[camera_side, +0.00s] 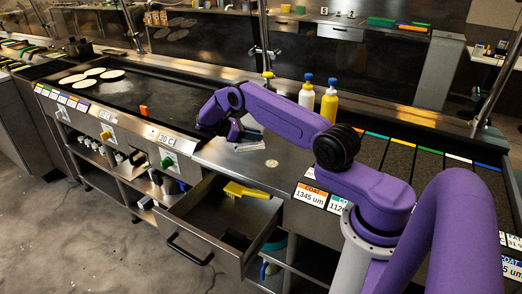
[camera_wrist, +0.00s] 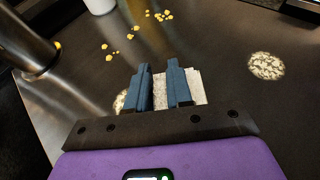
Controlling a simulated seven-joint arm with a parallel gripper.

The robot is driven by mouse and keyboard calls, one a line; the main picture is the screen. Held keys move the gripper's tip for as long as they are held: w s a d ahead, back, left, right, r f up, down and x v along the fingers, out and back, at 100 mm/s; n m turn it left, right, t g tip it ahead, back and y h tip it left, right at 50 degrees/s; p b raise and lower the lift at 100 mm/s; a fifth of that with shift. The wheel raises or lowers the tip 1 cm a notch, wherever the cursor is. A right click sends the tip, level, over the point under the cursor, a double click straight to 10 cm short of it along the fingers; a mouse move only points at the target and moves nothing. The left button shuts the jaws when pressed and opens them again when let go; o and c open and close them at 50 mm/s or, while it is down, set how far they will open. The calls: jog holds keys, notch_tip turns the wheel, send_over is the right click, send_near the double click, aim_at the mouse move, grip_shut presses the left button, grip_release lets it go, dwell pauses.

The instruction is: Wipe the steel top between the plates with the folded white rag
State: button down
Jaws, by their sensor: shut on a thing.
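My gripper (camera_wrist: 160,76) is shut on the folded white rag (camera_wrist: 195,88), which shows between and to the right of its blue fingers in the wrist view. The rag is low over the steel top (camera_wrist: 218,90); I cannot tell whether it touches. In the side view, the steel top (camera_side: 213,155) lies between the dark griddle plate (camera_side: 190,101) and the dark plates at right (camera_side: 397,160). A pale round patch (camera_wrist: 267,66) lies right of my gripper, and another (camera_wrist: 120,101) is partly hidden by the left finger. Yellow crumbs (camera_wrist: 160,16) lie beyond the fingers.
Several tortillas (camera_side: 88,75) lie on the griddle's far left. An open drawer (camera_side: 215,218) below holds a yellow brush (camera_side: 246,190). A metal cylinder (camera_wrist: 25,40) stands at left in the wrist view.

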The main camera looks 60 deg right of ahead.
aim_at(262, 146)
jog(key=shift+s+a+f, duration=0.1)
jog(key=shift+s+a, duration=0.15)
jog(key=shift+s, duration=0.55)
jog(key=shift+s+a+f, duration=0.1)
jog(key=shift+s+a, duration=0.2)
jog(key=shift+s, duration=0.55)
jog(key=shift+s+a, duration=0.25)
jog(key=shift+s, duration=0.55)
jog(key=shift+w+a, duration=0.2)
jog(key=c, duration=1.3)
grip_release()
jog(key=shift+s, duration=0.1)
grip_shut()
jog(key=shift+r, duration=0.1)
jog(key=shift+d+r, duration=0.1)
jog(key=shift+r, duration=2.45)
